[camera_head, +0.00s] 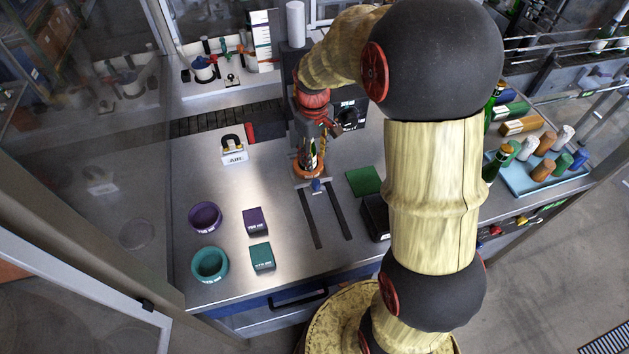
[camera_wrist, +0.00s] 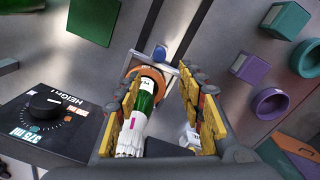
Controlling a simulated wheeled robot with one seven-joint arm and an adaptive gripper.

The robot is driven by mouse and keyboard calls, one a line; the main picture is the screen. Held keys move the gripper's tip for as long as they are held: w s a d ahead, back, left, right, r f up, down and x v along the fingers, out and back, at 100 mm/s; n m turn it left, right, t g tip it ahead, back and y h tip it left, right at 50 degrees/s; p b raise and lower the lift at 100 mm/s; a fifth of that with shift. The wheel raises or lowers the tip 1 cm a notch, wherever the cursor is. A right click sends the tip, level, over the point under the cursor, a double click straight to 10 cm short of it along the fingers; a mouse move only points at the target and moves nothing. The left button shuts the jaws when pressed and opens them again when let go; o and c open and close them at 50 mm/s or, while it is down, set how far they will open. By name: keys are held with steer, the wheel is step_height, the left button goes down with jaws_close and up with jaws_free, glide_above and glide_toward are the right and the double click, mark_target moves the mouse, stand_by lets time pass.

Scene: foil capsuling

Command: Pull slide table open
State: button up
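The slide table (camera_wrist: 188,72) is a small plate carrying an orange ring, with a blue knob (camera_wrist: 158,53) at its front. In the head view the orange ring (camera_head: 309,171) sits at the far end of two dark rails (camera_head: 341,214), with the blue knob (camera_head: 317,186) just in front. A green bottle (camera_wrist: 147,99) with a white capsule stands in the ring. My gripper (camera_wrist: 162,90) is open, its fingers apart on either side of the bottle, the left one closer to it. The knob lies beyond the fingertips.
A black dial box (camera_wrist: 43,120) stands close at the left in the wrist view. Purple and teal rings (camera_head: 205,217) (camera_head: 210,264) and blocks (camera_head: 255,221) (camera_head: 262,257) lie at the left. A green pad (camera_head: 364,180) lies right of the rails, which are clear.

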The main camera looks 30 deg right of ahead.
mark_target(316, 181)
step_height(316, 181, down, 13)
steer(key=shift+d+r+b, duration=0.1)
steer(key=shift+d+b, duration=0.05)
steer(key=shift+b, duration=0.2)
steer(key=shift+c, duration=0.3)
jaws_close()
stand_by(0.7)
